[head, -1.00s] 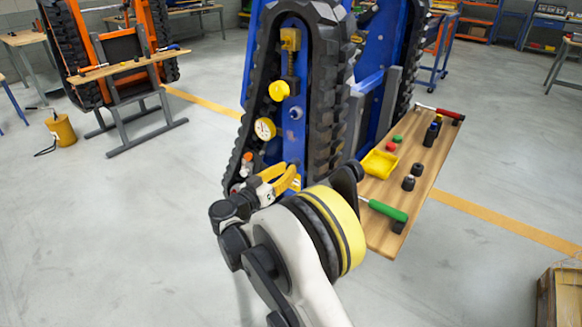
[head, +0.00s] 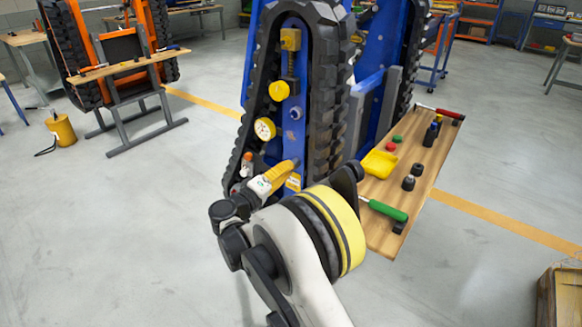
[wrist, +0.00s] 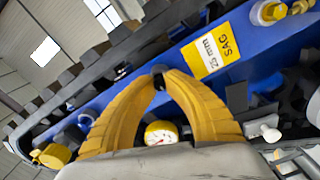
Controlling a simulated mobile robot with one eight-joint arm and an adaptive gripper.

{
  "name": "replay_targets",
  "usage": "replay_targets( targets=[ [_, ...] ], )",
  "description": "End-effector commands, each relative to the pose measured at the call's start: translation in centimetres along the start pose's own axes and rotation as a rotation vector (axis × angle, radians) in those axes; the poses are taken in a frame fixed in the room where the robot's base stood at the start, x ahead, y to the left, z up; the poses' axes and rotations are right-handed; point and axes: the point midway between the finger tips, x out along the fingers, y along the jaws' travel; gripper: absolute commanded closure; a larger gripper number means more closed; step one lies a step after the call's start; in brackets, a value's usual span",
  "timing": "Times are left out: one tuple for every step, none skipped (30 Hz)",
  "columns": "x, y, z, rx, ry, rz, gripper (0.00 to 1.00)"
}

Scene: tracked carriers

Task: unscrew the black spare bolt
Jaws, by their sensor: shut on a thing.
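My gripper (head: 280,176) is at the lower part of the blue carrier frame (head: 292,120), inside the black track loop. In the wrist view, its two yellow fingers (wrist: 159,78) meet around a small black piece, which looks like the black spare bolt (wrist: 158,69). Only the bolt's end shows between the fingertips, against the blue frame. How far it is threaded in cannot be told. In the head view, the gripper hides the bolt.
A yellow-rimmed gauge (head: 265,129) and a yellow knob (head: 279,90) sit above my gripper. The black track (head: 327,100) rises close on the right. A wooden shelf (head: 383,223) holds a yellow tray (head: 379,164), a green-handled tool (head: 388,210) and several small parts.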

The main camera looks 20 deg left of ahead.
Motion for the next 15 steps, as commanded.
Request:
replay_targets(
  targets=[
    [0.03,0.02,0.0,-0.031,0.0,0.0,1.0],
    [0.03,0.02,0.0,-0.046,0.0,0.0,1.0],
    [0.03,0.02,0.0,-0.055,0.0,0.0,1.0],
    [0.03,0.02,0.0,-0.058,0.0,0.0,1.0],
    [0.03,0.02,0.0,-0.059,0.0,0.0,1.0],
    [0.03,0.02,0.0,-0.058,0.0,0.0,1.0],
    [0.03,0.02,0.0,-0.058,0.0,0.0,1.0],
    [0.03,0.02,0.0,-0.057,0.0,0.0,1.0],
    [0.03,0.02,0.0,-0.057,0.0,0.0,1.0],
    [0.03,0.03,0.0,-0.057,0.0,0.0,1.0],
    [0.03,0.02,0.0,-0.057,0.0,0.0,1.0],
    [0.01,0.03,-0.01,-0.056,0.0,0.0,1.0],
    [-0.01,0.03,-0.01,-0.056,0.0,0.0,1.0],
    [-0.04,0.02,-0.01,-0.056,0.0,0.0,1.0],
    [-0.1,0.03,-0.01,-0.056,0.0,0.0,1.0]
  ],
)
